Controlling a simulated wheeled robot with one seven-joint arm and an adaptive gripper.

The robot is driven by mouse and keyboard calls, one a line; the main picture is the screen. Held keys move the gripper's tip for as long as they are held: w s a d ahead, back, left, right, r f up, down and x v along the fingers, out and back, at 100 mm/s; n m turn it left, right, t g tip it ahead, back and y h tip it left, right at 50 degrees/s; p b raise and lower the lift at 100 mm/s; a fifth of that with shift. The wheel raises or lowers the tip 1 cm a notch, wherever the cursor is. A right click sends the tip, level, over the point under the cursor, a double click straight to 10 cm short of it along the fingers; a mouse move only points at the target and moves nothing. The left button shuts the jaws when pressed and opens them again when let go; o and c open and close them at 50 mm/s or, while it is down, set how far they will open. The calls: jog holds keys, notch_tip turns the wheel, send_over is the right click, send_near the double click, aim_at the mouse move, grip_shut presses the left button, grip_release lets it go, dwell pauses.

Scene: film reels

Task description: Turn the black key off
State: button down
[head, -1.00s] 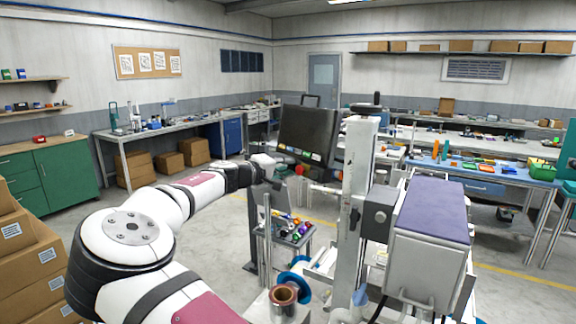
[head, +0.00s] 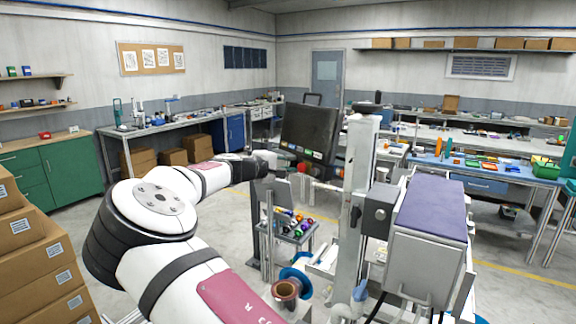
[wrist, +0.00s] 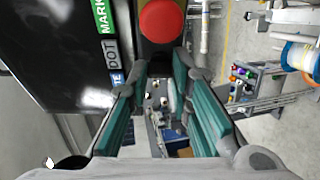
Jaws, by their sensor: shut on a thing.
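The black panel (head: 311,128) stands in mid-picture in the head view, with coloured labels along its lower edge and a red button (head: 303,168) below. In the wrist view the panel (wrist: 50,55) fills the left side, with green, grey and blue labels beside it. The red button (wrist: 161,19) is at the top centre. My gripper (wrist: 166,60) is just below the button, its teal-padded fingers shut on a small dark thing at the tips, taken as the black key; its shape and turn are mostly hidden. In the head view my gripper (head: 274,160) is small, at the panel's lower left.
A grey upright column (head: 358,190) and a purple-topped machine box (head: 432,208) stand right of the panel. A small cart (head: 290,228) with coloured items and a copper-coloured reel (head: 287,289) are below. Open floor lies left of the cart.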

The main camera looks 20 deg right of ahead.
jog(key=c, duration=1.7)
grip_release()
jog(key=shift+a, duration=0.1)
jog(key=v, duration=1.2)
jog(key=shift+f, duration=0.1)
